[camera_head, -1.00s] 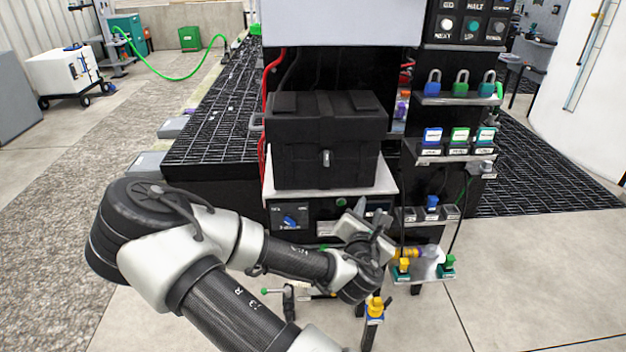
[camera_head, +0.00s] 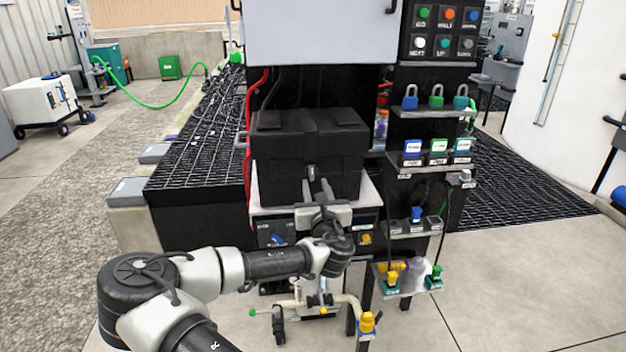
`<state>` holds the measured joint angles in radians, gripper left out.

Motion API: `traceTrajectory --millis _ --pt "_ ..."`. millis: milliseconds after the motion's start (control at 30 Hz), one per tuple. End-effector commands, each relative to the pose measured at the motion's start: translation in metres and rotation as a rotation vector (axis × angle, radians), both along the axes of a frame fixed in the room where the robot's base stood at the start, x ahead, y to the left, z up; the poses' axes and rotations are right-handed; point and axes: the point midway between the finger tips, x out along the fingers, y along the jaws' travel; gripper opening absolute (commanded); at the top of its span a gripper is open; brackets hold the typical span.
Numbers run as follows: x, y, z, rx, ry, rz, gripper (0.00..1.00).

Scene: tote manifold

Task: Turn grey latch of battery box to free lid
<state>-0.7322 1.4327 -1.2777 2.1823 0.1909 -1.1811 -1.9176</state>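The battery box (camera_head: 280,165) is a black case with a black lid (camera_head: 285,122), which sits closed on it. It stands on a pale shelf under a large grey panel. The small grey latch (camera_head: 311,171) is on the middle of the box's front face and points about upright. My gripper (camera_head: 317,183) is in front of the box, with its two fingers apart and their tips at the latch. The fingers partly hide the latch's lower end. I cannot tell whether they touch it.
Below the shelf is a control panel with a blue knob (camera_head: 278,239). To the right are racks with padlocks (camera_head: 436,96) and coloured tags (camera_head: 438,146). A yellow-topped post (camera_head: 367,322) stands near my arm. Red cables (camera_head: 249,130) hang left of the box.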

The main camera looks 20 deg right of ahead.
Motion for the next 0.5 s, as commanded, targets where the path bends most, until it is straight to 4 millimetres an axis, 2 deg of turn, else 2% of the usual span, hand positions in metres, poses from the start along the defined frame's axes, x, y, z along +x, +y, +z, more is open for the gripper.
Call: traceTrajectory --millis 100,200,333,500 --pt "0.023 -0.007 0.0 0.0 -0.002 0.001 0.3" --pt "0.038 -0.011 -0.001 0.001 -0.001 0.0 0.3" --pt "0.05 -0.015 -0.001 0.001 0.0 0.0 0.3" --pt "0.055 -0.016 0.0 0.001 0.0 0.0 0.3"
